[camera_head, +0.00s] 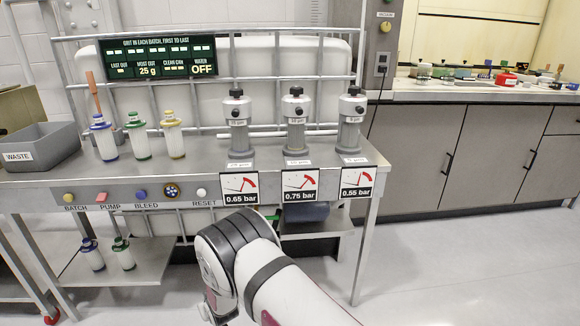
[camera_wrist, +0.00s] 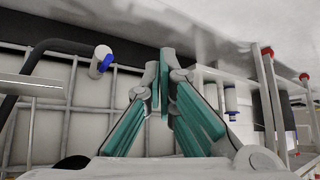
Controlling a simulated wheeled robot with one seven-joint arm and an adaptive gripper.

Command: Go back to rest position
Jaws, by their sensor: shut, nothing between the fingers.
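My gripper (camera_wrist: 160,88) shows in the wrist view with its teal-sided fingers brought together at the tips and nothing between them. It points toward the underside of the metal bench, apart from the things around it. In the head view my arm reaches in from the bottom, in front of the bench (camera_head: 120,179).
Three grey filter housings (camera_head: 296,125) stand on the bench above pressure gauges. Several capped cartridges (camera_head: 171,135) stand to their left, near a waste bin (camera_head: 38,148). The lower shelf (camera_head: 115,268) holds two more cartridges. Floor at the right (camera_head: 450,265) is clear.

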